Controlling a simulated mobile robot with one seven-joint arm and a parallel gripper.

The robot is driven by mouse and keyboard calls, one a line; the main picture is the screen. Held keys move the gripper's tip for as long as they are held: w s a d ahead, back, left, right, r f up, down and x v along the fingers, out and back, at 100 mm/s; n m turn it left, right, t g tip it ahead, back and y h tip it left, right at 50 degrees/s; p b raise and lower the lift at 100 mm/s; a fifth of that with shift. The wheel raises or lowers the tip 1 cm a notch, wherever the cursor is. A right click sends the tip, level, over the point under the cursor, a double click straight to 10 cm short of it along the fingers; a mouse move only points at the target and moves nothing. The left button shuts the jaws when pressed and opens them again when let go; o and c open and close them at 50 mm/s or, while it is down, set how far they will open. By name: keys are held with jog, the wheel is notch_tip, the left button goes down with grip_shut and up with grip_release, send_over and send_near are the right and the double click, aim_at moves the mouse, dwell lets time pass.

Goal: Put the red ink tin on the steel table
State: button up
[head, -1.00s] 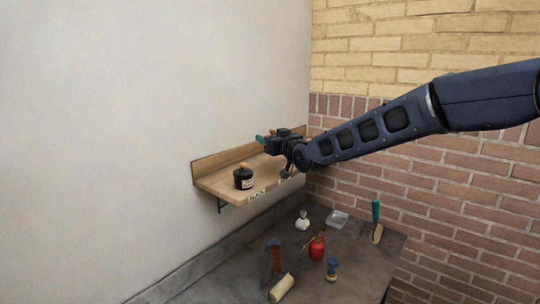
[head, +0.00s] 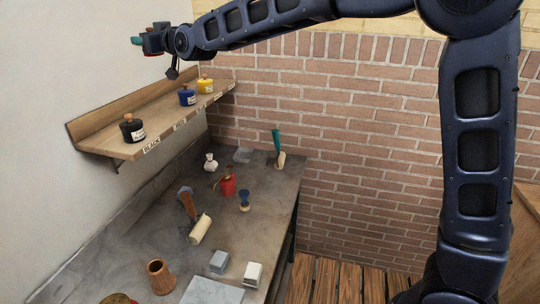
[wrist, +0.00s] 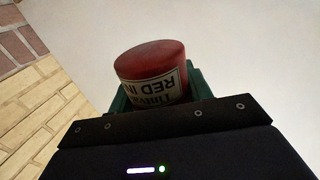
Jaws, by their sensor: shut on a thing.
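My gripper (head: 140,40) is raised above the wooden shelf at the upper left of the head view. It is shut on the red ink tin (wrist: 155,65). In the wrist view the tin shows a dark red end and a pale label with upside-down "RED IN" lettering, between green fingers. In the head view the tin is mostly hidden. The steel table (head: 125,245) is a dark grey surface below the shelf, well below and apart from the tin.
The wooden shelf (head: 105,138) holds black (head: 132,130), blue (head: 187,97) and yellow (head: 206,86) ink containers. On the table stand a red can (head: 228,186), a roller (head: 200,229), a copper-coloured pot (head: 160,276) and small blocks (head: 253,273). Its left part is bare.

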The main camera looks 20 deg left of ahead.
jog(key=w+d+f+m+t, duration=0.1)
jog(key=w+d+f, duration=0.6)
jog(key=w+f, duration=0.3)
jog(key=w+d+f+t, duration=0.1)
jog(key=w+d+f, duration=0.6)
jog(key=w+f, duration=0.3)
jog(key=w+d+f+n+g, duration=0.2)
jog(key=d+f+g, duration=0.2)
jog(key=d+f, duration=1.4)
jog(key=shift+y, duration=0.3)
jog(key=f, duration=0.6)
jog(key=d+f, duration=0.1)
jog(key=f, duration=0.5)
jog(key=d+f, duration=0.1)
jog(key=f, duration=0.5)
jog(key=shift+d, duration=0.1)
jog(key=shift+f, duration=0.2)
jog(key=o, duration=1)
jog(key=shift+c, duration=0.2)
jog(key=shift+o, duration=0.9)
